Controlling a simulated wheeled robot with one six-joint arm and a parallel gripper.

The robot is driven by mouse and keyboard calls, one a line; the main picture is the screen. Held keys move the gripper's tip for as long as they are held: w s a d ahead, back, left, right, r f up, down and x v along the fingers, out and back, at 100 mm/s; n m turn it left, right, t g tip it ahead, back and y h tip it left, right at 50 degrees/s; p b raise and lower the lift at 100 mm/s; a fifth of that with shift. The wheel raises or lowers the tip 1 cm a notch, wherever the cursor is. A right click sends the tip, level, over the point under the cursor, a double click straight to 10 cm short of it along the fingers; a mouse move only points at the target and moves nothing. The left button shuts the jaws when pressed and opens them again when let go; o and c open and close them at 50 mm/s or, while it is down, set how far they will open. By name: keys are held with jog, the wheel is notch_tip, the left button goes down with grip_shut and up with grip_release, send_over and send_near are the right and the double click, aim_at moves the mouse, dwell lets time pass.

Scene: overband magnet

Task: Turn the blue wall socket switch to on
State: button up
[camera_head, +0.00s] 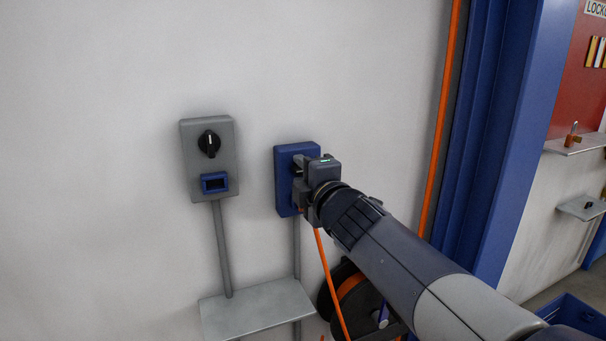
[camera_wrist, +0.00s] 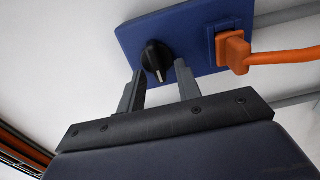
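The blue wall socket (camera_head: 284,185) is mounted on the wall, and my gripper (camera_head: 300,178) is right in front of it, hiding its switch in the head view. In the wrist view, the blue socket plate (camera_wrist: 203,33) carries a round black switch knob (camera_wrist: 153,54) with a pale pointer mark. An orange plug (camera_wrist: 233,52) with an orange cable sits in the socket beside the knob. My gripper (camera_wrist: 160,66) is open, with one finger on each side of the knob. I cannot tell whether the fingers touch it.
A grey switch box (camera_head: 224,160) with a black knob and blue socket is on the wall to the left. A grey shelf (camera_head: 257,311) is below, beside a cable reel (camera_head: 350,293). A blue door frame (camera_head: 500,150) and orange pipe stand at right.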

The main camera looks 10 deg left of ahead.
jog(key=p+v, duration=0.2)
jog(key=v, duration=0.8)
jog(key=shift+s+d, duration=0.2)
jog(key=shift+s, duration=0.15)
jog(key=b+x, duration=0.2)
jog(key=x, duration=0.9)
dwell(0.4)
